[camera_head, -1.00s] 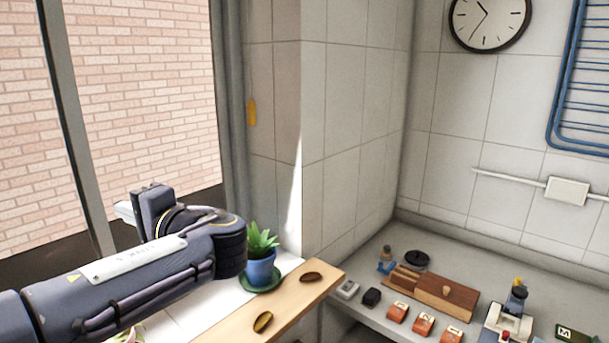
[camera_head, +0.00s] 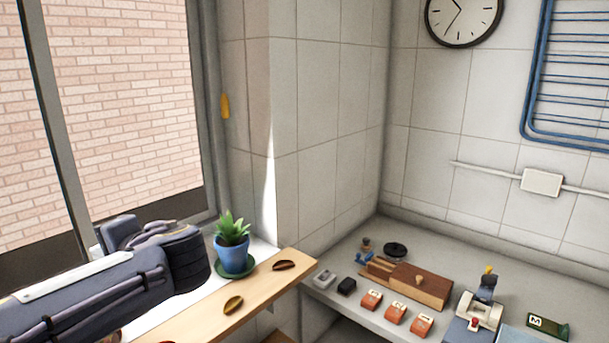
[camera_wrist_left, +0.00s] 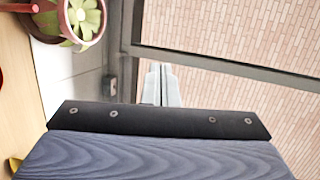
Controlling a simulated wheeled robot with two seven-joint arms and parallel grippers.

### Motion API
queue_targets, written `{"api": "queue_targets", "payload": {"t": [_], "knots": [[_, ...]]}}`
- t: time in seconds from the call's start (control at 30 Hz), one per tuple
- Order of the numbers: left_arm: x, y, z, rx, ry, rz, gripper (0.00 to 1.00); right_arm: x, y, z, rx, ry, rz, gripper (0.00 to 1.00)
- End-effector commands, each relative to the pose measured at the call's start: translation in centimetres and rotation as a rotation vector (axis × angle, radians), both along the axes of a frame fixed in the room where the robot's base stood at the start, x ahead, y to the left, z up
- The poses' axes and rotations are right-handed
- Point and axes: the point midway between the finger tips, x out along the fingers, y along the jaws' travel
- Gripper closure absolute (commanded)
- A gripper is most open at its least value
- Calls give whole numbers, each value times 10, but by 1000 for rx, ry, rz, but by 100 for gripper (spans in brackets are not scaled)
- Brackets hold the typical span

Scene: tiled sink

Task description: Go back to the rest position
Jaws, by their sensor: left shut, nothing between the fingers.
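My left arm comes in from the left in the head view, over the window sill. In the left wrist view, the fingers of my left gripper (camera_wrist_left: 161,85) are together with nothing between them, in front of the window. In the head view the fingers are hidden behind my own arm. My right gripper is not in view.
A plant in a blue pot (camera_head: 232,254) stands on the sill, close right of my left arm. Two brown pods, one (camera_head: 233,304) nearer, lie on the wooden ledge. A potted plant (camera_wrist_left: 83,20) shows in the left wrist view. The counter holds a wooden block (camera_head: 420,286) and orange boxes (camera_head: 396,313).

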Motion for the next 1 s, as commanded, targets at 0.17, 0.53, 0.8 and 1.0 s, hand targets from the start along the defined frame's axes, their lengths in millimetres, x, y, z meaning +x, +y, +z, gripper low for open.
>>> {"api": "queue_targets", "payload": {"t": [0.17,0.53,0.8,1.0], "knots": [[-34,17,-58,-195,79,12,100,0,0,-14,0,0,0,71],[-174,-36,-245,-1080,119,81,100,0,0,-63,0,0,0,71],[-217,-113,-294,-1619,-100,165,100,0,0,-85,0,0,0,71],[-219,-124,-296,-1707,-151,184,100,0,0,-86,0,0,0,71]]}}
